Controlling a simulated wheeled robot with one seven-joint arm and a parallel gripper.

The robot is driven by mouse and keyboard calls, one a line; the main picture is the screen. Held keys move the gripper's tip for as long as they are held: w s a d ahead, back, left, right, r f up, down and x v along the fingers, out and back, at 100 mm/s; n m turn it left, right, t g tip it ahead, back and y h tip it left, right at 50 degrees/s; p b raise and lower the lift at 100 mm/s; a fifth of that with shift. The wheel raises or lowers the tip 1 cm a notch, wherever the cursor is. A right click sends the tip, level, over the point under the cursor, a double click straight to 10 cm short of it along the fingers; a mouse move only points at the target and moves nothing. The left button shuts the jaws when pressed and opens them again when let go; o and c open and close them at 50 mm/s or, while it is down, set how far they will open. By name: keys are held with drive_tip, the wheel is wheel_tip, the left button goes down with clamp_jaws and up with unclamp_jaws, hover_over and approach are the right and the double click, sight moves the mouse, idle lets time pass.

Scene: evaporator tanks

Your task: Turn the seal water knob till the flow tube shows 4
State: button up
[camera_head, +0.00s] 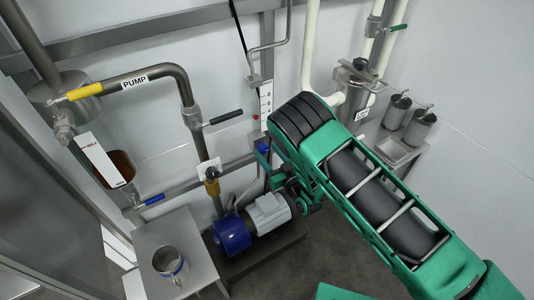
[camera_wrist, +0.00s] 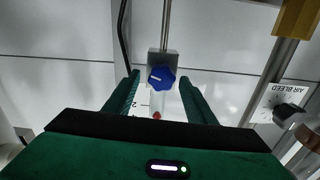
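The blue seal water knob (camera_wrist: 161,77) is in the upper middle of the wrist view, on a grey block, with a white pointer mark. My gripper (camera_wrist: 160,80) is open, one finger on each side of the knob, with a visible gap on both sides. I cannot tell whether the fingertips reach its depth. The flow tube (camera_wrist: 157,101) shows below the knob, partly hidden by my gripper, with a red float and an upside-down 2 on its scale. In the head view, the knob (camera_head: 263,149) and the flow tube (camera_head: 266,98) are left of my green arm.
An air bleed dial (camera_wrist: 283,108) with a dark knob is at the right of the wrist view. In the head view, a blue pump (camera_head: 232,236) with a grey motor stands below, and a PUMP pipe (camera_head: 140,78) with lever valves is at left. A metal cup (camera_head: 168,262) stands on a table.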

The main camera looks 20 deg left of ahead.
drive_tip(key=shift+s+d, duration=0.35)
drive_tip(key=shift+s, duration=0.05)
drive_tip(key=v, duration=0.9)
drive_tip(key=shift+s+d, duration=0.15)
drive_tip(key=shift+d, duration=0.2)
